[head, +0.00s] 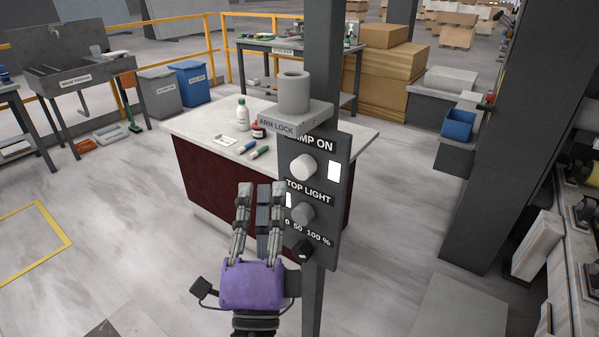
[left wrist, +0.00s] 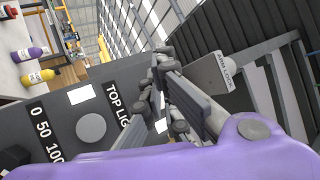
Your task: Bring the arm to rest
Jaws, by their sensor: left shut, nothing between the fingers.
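My left gripper (head: 260,192), with a purple body, points up and away in front of the dark control panel (head: 325,217). It is shut and empty, and overlaps the panel's left edge. In the left wrist view its fingers (left wrist: 165,62) are together beside the panel face; I cannot tell whether they touch it. Above, a grey shelf labelled ARM LOCK (head: 276,125) carries an upright grey hollow cylinder (head: 293,93). The ARM LOCK label also shows in the left wrist view (left wrist: 224,71). My right gripper is out of view.
The panel has a pale knob (head: 303,167), a grey knob (head: 302,213) and a black knob (head: 302,250), on a dark post (head: 312,300). Behind stands a stone-topped counter (head: 205,125) with bottles and markers. The floor at left is open.

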